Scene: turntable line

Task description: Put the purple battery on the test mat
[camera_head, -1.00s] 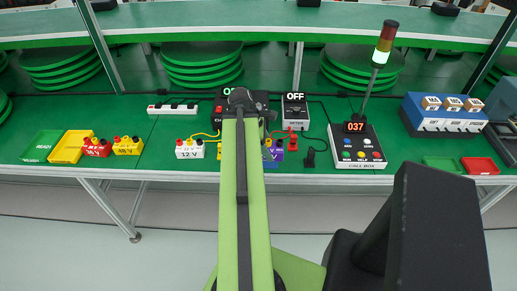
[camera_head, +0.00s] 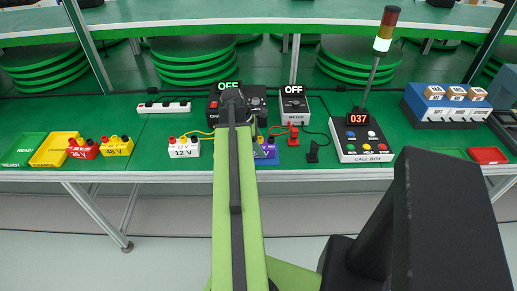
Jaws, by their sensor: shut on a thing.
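I cannot tell from this view whether the battery is clear of the bench top.
The white 12 V battery (camera_head: 184,148) stands left of my arm. Yellow (camera_head: 117,147) and red (camera_head: 82,149) batteries stand farther left. The meter (camera_head: 294,107), red plug (camera_head: 292,135), black plug (camera_head: 313,152) and call box (camera_head: 362,140) are to the right.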

